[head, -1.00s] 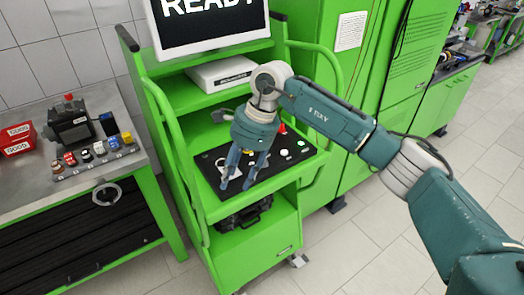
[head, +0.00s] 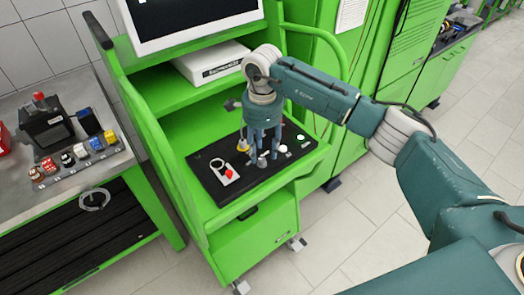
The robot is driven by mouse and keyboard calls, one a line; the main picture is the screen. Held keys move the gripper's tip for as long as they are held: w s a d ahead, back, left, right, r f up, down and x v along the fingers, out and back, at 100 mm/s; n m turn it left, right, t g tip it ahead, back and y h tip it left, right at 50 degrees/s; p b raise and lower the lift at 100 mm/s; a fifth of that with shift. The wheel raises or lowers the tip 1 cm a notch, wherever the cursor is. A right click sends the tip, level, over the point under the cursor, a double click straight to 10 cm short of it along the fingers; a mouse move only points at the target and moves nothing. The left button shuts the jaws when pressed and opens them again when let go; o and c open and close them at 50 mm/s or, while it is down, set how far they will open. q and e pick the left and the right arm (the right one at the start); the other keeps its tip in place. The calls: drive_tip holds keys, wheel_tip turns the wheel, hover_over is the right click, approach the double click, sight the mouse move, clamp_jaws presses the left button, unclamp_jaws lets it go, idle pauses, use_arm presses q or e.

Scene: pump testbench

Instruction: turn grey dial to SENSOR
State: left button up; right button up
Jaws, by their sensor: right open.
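The black control panel (head: 235,195) lies on the shelf of the green cart. My right gripper (head: 263,158) points down over the middle of the panel, open, with its fingers apart. A small grey knob (head: 262,161), which looks like the grey dial, shows between and just below the fingertips, partly hidden by them. I cannot tell whether the fingers touch it. Its pointer and the SENSOR label are too small to read. My left gripper is not in view.
Lit buttons (head: 283,148) are to the right. A white box (head: 210,64) and a monitor (head: 190,20) stand above. A bench with a pump (head: 46,125) is at left.

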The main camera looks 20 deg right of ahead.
sight(262, 159)
wheel_tip(262, 159, down, 4)
drive_tip(key=shift+w+r+p, duration=0.15)
drive_tip(key=shift+p, duration=0.3)
clamp_jaws()
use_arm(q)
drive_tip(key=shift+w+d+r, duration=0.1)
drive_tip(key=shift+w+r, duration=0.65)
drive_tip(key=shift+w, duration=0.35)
